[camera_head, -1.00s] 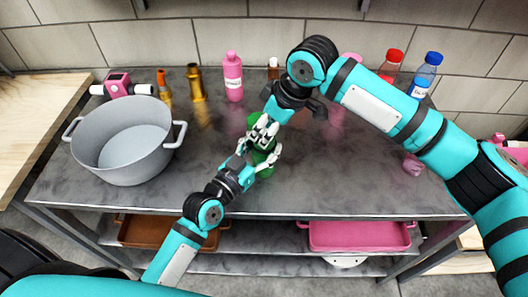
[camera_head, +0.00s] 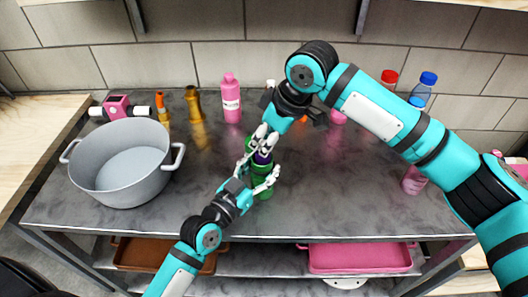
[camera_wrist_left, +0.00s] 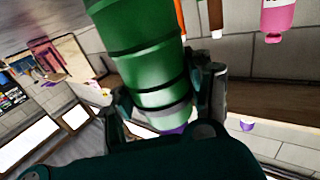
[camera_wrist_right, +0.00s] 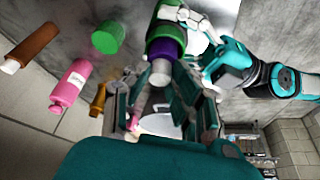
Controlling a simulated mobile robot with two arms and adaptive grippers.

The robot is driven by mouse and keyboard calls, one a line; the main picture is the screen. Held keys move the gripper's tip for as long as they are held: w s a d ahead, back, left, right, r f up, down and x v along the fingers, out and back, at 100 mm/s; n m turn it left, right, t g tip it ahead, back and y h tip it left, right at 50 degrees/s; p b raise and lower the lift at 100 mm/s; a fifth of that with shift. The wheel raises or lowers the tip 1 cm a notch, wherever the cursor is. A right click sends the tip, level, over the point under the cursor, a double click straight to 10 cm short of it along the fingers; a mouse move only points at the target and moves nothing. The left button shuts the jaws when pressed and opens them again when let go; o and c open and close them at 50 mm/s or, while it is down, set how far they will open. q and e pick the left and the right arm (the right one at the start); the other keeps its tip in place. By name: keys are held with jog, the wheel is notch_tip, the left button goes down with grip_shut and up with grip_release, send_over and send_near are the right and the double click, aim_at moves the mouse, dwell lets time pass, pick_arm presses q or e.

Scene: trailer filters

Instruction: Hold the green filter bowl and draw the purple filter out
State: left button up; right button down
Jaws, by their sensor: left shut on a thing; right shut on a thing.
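The green filter bowl (camera_head: 262,188) is upright over the middle of the steel table. My left gripper (camera_head: 257,178) is shut around its side; the left wrist view shows the bowl (camera_wrist_left: 140,55) between the fingers. The purple filter (camera_head: 262,157) shows at the bowl's mouth, partly hidden by fingers. In the right wrist view its purple band (camera_wrist_right: 166,48) and pale end (camera_wrist_right: 160,72) stick out of the bowl. My right gripper (camera_head: 265,143) is shut on the filter's upper end from above. A green round lid (camera_wrist_right: 110,36) lies on the table beside the bowl.
A large grey pot (camera_head: 122,165) stands at the left. A pink bottle (camera_head: 231,98), brass-coloured pieces (camera_head: 194,104) and an orange-topped piece (camera_head: 161,107) stand along the back.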

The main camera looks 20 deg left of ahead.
notch_tip(320, 180, up, 7)
jog(key=shift+s+f, duration=0.1)
jog(key=shift+s, duration=0.05)
jog(key=shift+a, duration=0.1)
pick_arm(q)
jog(key=o, duration=1.4)
jog(key=v, duration=1.2)
jog(key=shift+r, duration=0.15)
